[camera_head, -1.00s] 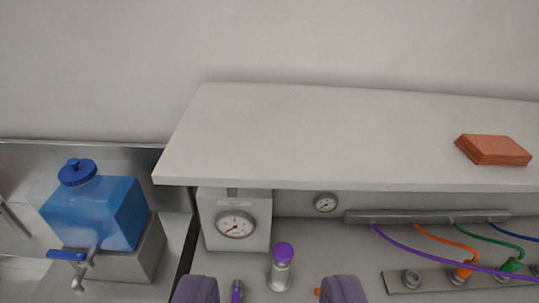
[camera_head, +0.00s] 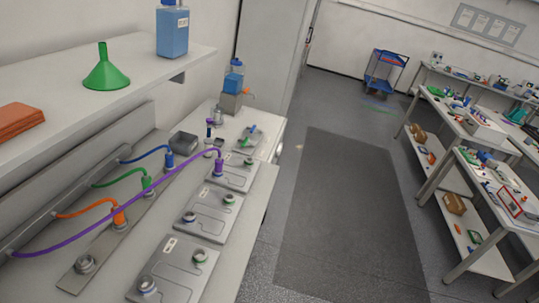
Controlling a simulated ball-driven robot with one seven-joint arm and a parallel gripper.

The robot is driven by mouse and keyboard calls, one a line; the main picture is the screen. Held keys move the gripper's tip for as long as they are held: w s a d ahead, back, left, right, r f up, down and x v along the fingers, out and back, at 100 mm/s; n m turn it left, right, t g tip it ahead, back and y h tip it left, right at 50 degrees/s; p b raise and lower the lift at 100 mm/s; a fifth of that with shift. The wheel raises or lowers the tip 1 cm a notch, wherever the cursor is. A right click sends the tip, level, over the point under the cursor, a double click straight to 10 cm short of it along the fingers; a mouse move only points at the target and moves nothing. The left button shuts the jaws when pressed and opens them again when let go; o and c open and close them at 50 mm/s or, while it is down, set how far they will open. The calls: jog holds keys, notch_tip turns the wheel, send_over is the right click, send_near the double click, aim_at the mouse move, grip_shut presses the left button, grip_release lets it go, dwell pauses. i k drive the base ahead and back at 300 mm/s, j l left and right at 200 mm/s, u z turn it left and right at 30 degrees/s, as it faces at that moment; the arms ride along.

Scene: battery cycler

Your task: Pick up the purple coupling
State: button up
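The purple coupling (camera_head: 218,167) stands upright on a grey flat module (camera_head: 236,174) on the bench. A purple hose (camera_head: 120,198) arches from it, over the other hoses, down to the lower left. My gripper is not in this view, so its position and whether it is open or shut are not visible.
Blue (camera_head: 169,161), green (camera_head: 147,184) and orange (camera_head: 119,218) couplings stand on a grey strip left of the modules. A bare port (camera_head: 85,264) is at its near end. A shelf (camera_head: 75,115) holding a green funnel (camera_head: 106,72) overhangs on the left. Dark matting (camera_head: 345,220) covers clear floor.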

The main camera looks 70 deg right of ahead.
aim_at(219, 162)
jog(key=z, duration=1.4)
